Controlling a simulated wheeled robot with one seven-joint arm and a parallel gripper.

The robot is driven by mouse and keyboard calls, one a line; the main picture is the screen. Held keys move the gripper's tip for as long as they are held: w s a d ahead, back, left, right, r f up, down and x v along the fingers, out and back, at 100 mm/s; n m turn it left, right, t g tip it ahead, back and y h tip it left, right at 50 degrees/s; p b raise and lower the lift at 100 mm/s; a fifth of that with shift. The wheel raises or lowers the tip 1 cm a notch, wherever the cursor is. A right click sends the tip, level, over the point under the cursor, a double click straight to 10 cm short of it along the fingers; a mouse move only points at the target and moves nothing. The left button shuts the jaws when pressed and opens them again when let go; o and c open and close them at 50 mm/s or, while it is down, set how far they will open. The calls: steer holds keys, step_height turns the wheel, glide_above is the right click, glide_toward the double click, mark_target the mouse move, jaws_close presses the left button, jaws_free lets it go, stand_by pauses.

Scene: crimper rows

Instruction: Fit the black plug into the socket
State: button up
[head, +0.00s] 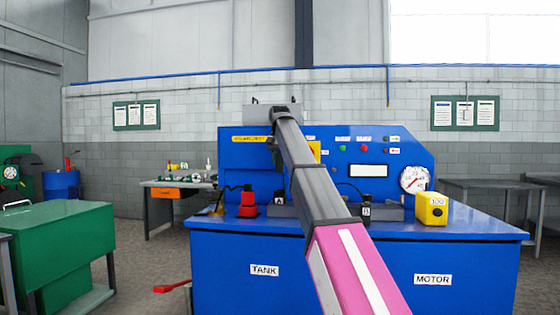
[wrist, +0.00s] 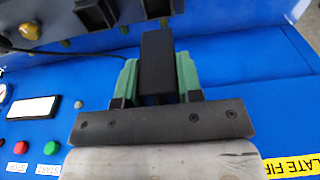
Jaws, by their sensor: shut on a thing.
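My gripper (wrist: 156,64) shows in the wrist view with its green fingers shut on a black block, which looks like the black plug (wrist: 157,48). The plug stands out past the fingertips, over the blue machine. In the head view my arm hides the gripper and the plug. No socket can be made out for certain. A dark block (wrist: 95,12) lies beyond the fingertips at the top of the wrist view, but I cannot tell what it is. In the head view, black connectors labelled A (head: 279,198) and B (head: 365,211) stand on the machine's deck.
The blue machine (head: 460,220) has an upright panel with a gauge (head: 414,179) and buttons. A black cable (wrist: 75,54) runs near the left finger. A green cabinet (head: 55,235) stands at left.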

steer(key=shift+s, duration=0.15)
steer(key=shift+f, duration=2.85)
steer(key=shift+f, duration=1.6)
steer(key=o, duration=1.1)
